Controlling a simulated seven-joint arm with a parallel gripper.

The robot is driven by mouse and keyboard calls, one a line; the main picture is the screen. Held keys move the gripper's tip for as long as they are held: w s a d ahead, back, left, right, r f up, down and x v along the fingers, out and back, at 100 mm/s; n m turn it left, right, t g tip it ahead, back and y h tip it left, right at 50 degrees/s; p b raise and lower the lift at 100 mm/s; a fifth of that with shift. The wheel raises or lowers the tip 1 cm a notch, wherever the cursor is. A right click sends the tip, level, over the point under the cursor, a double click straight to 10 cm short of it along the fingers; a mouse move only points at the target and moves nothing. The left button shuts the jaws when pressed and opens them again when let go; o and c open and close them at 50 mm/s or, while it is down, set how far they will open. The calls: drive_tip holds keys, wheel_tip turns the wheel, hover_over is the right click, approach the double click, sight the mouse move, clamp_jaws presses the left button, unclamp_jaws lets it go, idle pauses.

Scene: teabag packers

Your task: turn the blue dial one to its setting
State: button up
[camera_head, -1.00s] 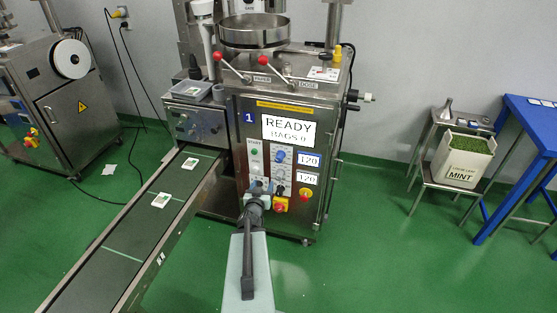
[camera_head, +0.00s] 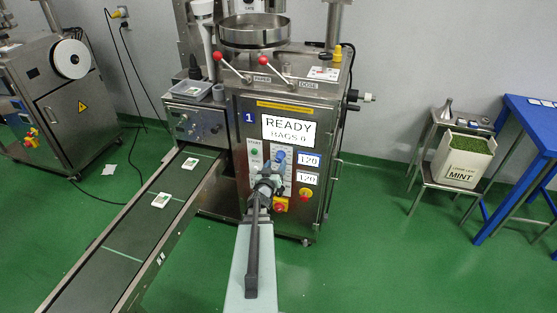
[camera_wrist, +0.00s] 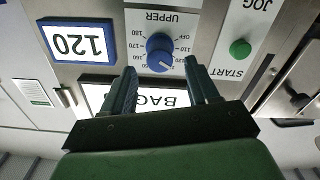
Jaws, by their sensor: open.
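The blue dial (camera_wrist: 160,50) sits on a white plate labelled UPPER, upside down in the wrist view, with numbers and OFF around it. A white pointer line on it points to the lower right there. In the head view the blue dial (camera_head: 279,156) is on the machine's front, just above my gripper (camera_head: 271,172). In the wrist view my gripper (camera_wrist: 161,68) is open and empty. Its two fingertips are apart, one on each side of the dial's lower part in the picture. I cannot tell whether they touch it.
A blue-framed display (camera_wrist: 78,42) reading 120 is beside the dial. A green START button (camera_wrist: 240,49) is on the other side. The conveyor (camera_head: 125,245) runs along the left.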

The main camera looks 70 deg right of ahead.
sight(278, 160)
drive_tip(key=shift+d, duration=2.35)
drive_tip(key=c, duration=1)
